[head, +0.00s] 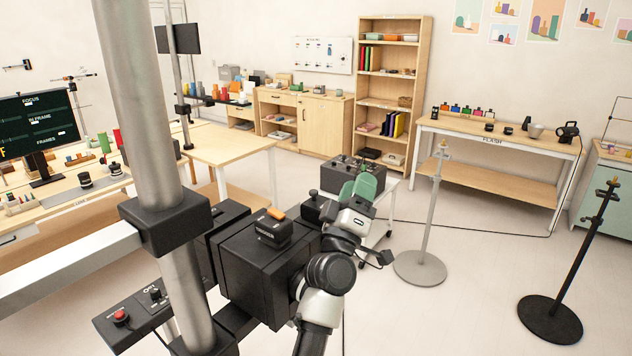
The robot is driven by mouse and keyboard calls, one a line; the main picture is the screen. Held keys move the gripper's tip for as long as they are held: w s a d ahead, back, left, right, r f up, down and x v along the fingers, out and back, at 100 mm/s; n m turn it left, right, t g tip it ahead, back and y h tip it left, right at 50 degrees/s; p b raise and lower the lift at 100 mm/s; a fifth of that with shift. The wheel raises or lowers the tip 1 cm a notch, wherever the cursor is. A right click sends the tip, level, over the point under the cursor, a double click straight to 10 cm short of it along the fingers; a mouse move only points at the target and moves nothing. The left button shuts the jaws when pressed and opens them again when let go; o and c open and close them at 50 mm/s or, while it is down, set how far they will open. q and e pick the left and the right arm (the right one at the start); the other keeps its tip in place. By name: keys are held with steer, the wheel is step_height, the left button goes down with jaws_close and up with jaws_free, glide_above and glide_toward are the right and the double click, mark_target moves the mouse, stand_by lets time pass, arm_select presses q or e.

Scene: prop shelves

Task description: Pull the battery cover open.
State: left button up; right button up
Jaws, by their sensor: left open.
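My left gripper (365,187) has green fingers and is open. Its arm rises from the bottom middle, and the gripper reaches toward a black box (340,176) on a small white trolley. The gripper covers part of that box, and I cannot tell whether it touches it. A larger black housing (262,265) stands nearer, on the rig left of my arm, with a small orange-topped black unit (272,232) on it. I cannot make out the battery cover for certain on either. My right gripper is not in view.
A thick metal post (150,110) stands close on the left, beside a control box with a red button (121,316). A grey stand (430,220) and a black stand (580,260) are on the right. The floor between them is clear. Tables and shelves line the walls.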

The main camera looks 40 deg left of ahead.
arm_select(q)
steer(key=s+a+r+n+g+y, duration=0.35)
steer(key=a+n+g+y, duration=0.4)
steer(key=n+g, duration=0.7)
steer(key=s+a+r+n+g+y, duration=0.3)
steer(key=a+r+n+g+y, duration=0.5)
steer(key=n, duration=1)
steer(key=n+h, duration=0.4)
steer(key=h, duration=1.5)
glide_toward(314, 191)
steer(key=p+x, duration=0.5)
steer(key=x, duration=0.2)
steer(key=shift+w+a+f, duration=0.15)
steer(key=shift+f, duration=0.1)
steer(key=shift+a+f, duration=0.15)
steer(key=shift+f, duration=0.35)
steer(key=shift+y, duration=0.25)
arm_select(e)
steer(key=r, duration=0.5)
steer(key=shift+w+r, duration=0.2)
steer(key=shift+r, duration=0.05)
